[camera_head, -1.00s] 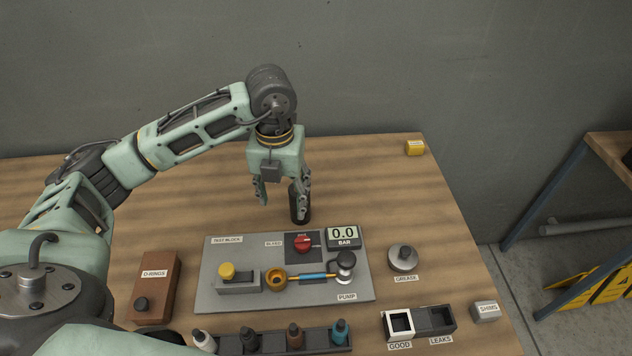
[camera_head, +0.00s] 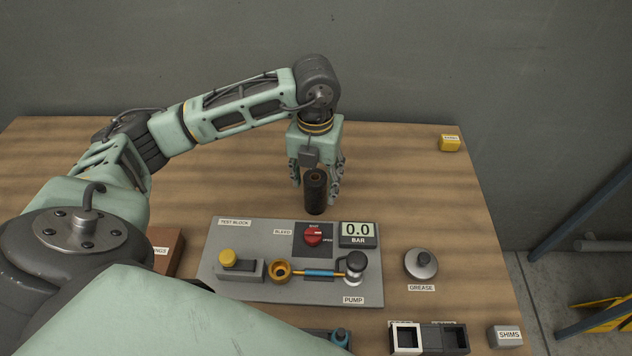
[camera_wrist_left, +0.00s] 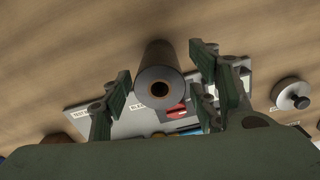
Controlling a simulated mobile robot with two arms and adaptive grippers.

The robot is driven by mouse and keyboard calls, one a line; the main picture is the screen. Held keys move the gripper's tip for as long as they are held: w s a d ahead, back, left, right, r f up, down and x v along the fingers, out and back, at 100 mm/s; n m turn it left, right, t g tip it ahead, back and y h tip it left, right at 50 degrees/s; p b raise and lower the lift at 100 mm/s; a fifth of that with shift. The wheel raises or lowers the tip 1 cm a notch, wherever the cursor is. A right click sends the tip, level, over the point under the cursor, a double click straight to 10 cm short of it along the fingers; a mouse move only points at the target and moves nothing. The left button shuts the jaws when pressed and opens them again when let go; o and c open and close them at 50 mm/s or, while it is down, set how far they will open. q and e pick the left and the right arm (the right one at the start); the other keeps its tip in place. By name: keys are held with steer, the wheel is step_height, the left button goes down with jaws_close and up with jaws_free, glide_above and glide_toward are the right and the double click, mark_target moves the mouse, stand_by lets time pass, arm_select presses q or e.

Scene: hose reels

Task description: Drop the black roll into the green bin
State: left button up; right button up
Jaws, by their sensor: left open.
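The black roll (camera_head: 315,192) stands upright on the wooden table, just behind the grey test block plate. In the left wrist view the roll (camera_wrist_left: 158,88) shows its round end with a hole, between the two fingers. My left gripper (camera_head: 317,188) is open, with its fingers pointing down on either side of the roll's upper part. The left gripper also shows in the left wrist view (camera_wrist_left: 163,92), with a gap between each finger and the roll. I see no green bin in these frames. My right gripper is not in view.
The test block (camera_head: 230,292) carries a red knob, a gauge and a pump. A grease tin (camera_head: 421,264), a two-part tray (camera_head: 430,339), a shims box (camera_head: 505,336) and a yellow box (camera_head: 450,143) stand to the right. The table's back right is mostly clear.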

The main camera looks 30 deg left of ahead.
arm_select(q)
steer(key=f, duration=0.1)
steer(key=f+p, duration=0.1)
steer(key=f, duration=0.1)
steer(key=f+p, duration=0.1)
steer(key=shift+a+f, duration=0.25)
steer(key=shift+a, duration=0.05)
steer(key=shift+f, duration=0.45)
steer(key=c, duration=1.3)
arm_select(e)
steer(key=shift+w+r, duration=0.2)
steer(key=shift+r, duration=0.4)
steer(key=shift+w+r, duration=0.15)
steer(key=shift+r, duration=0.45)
arm_select(q)
steer(key=shift+r, duration=0.1)
steer(key=shift+w+r+b, duration=0.1)
steer(key=shift+r+b, duration=0.2)
steer(key=shift+r, duration=0.15)
step_height(320, 180, up, 3)
steer(key=shift+f+b, duration=0.1)
steer(key=shift+b, duration=0.55)
steer(key=s+d+r+b, duration=0.1)
steer(key=d+r+b, duration=0.1)
steer(key=d+r, duration=0.5)
steer(key=shift+s+d, duration=0.3)
steer(key=shift+d, duration=2.05)
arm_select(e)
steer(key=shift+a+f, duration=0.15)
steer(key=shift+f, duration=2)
